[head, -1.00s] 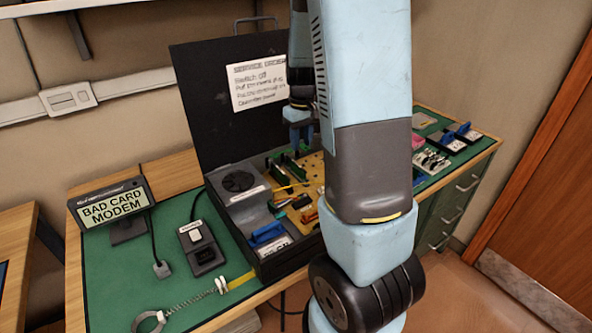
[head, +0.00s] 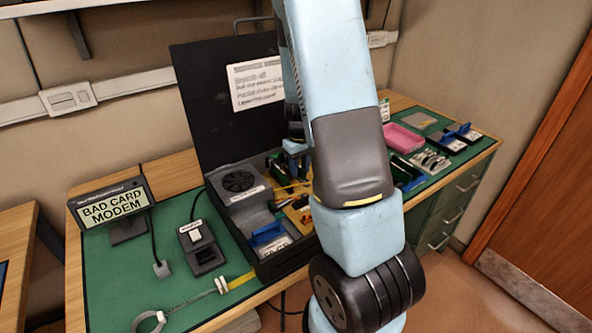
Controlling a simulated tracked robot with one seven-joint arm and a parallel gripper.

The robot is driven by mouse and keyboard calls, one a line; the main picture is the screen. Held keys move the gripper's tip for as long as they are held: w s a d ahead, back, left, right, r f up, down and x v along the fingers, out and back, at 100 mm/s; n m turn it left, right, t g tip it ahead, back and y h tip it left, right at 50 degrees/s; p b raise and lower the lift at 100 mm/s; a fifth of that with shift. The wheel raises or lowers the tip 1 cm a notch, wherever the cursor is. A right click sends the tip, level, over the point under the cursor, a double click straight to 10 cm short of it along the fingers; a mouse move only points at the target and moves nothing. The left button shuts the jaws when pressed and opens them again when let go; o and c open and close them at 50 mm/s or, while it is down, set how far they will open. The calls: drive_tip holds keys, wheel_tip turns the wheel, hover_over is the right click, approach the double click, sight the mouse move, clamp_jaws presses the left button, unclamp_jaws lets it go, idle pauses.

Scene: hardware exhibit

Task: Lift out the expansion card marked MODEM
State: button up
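The black computer case (head: 221,205) stands open on the green bench, its lid upright behind it. Green expansion cards (head: 277,183) stand in the case near its middle; no MODEM marking on them can be read. My gripper (head: 296,172) points down over the case at these cards, small and partly behind my arm. I cannot tell whether its fingers are open or touch a card. The display sign (head: 112,207) at the left reads BAD CARD MODEM. My arm hides the right part of the case.
A switch box (head: 201,246) and a coiled wrist strap (head: 190,303) lie left of the case. A blue-handled part (head: 267,234) sits at the case's front. Right of my arm are a pink tray (head: 404,139), metal parts (head: 430,160) and a blue-handled box (head: 459,135).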

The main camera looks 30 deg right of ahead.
drive_tip(key=shift+f, duration=0.1)
clamp_jaws()
idle(0.3)
drive_tip(key=shift+r, duration=0.4)
wheel_tip(320, 180, up, 2)
drive_tip(key=shift+w+r, duration=0.1)
drive_tip(key=shift+r, duration=0.05)
drive_tip(key=s+a+r, duration=0.3)
drive_tip(key=s+r, duration=0.7)
drive_tip(key=s, duration=0.3)
drive_tip(key=shift+s, duration=0.4)
